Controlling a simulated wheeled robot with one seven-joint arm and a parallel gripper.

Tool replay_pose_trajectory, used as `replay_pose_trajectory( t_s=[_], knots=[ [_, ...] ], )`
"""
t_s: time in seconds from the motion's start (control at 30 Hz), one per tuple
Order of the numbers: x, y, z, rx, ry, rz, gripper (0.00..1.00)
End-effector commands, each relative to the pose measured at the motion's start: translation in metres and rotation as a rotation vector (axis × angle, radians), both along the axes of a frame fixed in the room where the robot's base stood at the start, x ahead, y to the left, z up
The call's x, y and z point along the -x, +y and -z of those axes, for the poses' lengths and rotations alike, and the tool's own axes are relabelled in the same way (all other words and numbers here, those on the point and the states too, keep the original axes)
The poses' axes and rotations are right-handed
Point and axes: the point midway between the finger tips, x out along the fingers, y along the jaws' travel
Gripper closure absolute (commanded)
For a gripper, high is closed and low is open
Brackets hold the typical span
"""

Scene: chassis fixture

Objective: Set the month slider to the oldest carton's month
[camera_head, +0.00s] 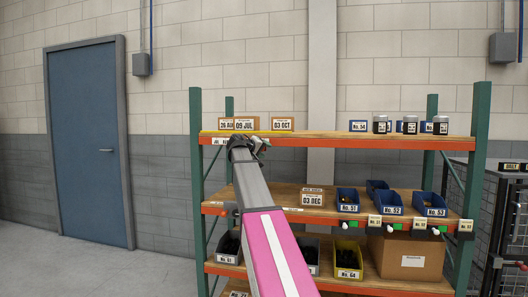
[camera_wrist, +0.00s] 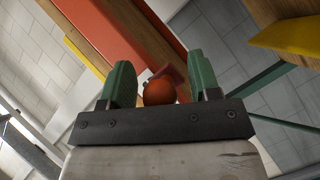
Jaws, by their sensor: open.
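Three date cartons stand on the top shelf: one partly covered carton (camera_head: 226,124) whose date I read only as "28" and perhaps AUG, one marked 09 JUL (camera_head: 244,124), and one marked 03 OCT (camera_head: 283,124). A carton marked 03 DEC (camera_head: 312,197) stands on the middle shelf. My gripper (camera_head: 258,145) is at the left part of the top shelf's front edge. In the wrist view, my open gripper (camera_wrist: 160,88) has a round orange knob (camera_wrist: 160,91), apparently the slider's, between its green fingers. Contact is unclear. A small label strip (camera_head: 217,141) shows left of my gripper; my arm hides much of it.
Blue bins (camera_head: 347,200) and a large brown box (camera_head: 408,257) occupy the lower shelves. Dark jars (camera_head: 380,124) stand on the top shelf at right. A green rack post (camera_head: 196,165) rises left of my gripper. The floor at left is clear.

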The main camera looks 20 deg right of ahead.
Motion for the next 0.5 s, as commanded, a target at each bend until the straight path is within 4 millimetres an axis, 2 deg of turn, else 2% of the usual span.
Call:
replay_pose_trajectory(
  t_s=[0.27, 0.3, 0.43, 0.47, 0.5],
  knots=[
    [-0.0005, -0.0016, 0.0004, 0.000, 0.000, 0.000, 0.43],
    [-0.0006, -0.0016, 0.0003, 0.000, 0.000, 0.000, 0.50],
    [-0.0006, -0.0016, -0.0001, 0.000, -0.001, -0.001, 0.92],
    [-0.0006, -0.0015, -0.0003, 0.001, -0.002, 0.000, 1.00],
    [-0.0006, -0.0016, -0.0005, 0.001, -0.002, -0.001, 1.00]
  ],
)
